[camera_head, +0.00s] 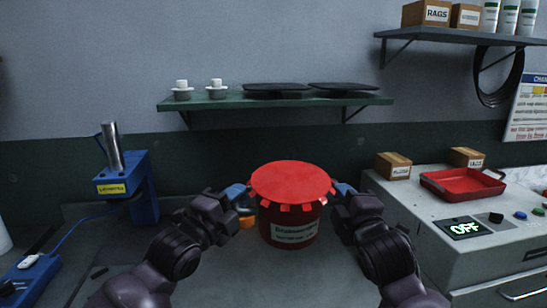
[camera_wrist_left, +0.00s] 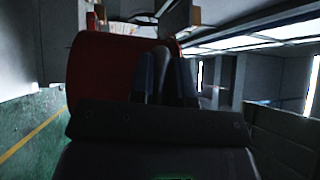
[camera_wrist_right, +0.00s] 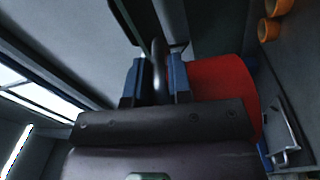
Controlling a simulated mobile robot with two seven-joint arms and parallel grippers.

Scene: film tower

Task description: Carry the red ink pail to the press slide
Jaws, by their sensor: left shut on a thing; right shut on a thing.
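The red ink pail (camera_head: 292,183) is upright at the middle of the head view, with a tabbed red lid and a pale label on its dark red side. My left gripper (camera_head: 238,192) is shut at its left side, and my right gripper (camera_head: 345,190) is shut at its right side. The pail's red wall also shows in the left wrist view (camera_wrist_left: 90,75) and in the right wrist view (camera_wrist_right: 225,85), beside the fingers. I cannot tell whether its base touches the bench. I cannot make out which thing is the press slide.
A blue device (camera_head: 128,185) stands at the left. A green wall shelf (camera_head: 270,101) is behind the pail. An orange object (camera_head: 246,219) shows behind my left gripper.

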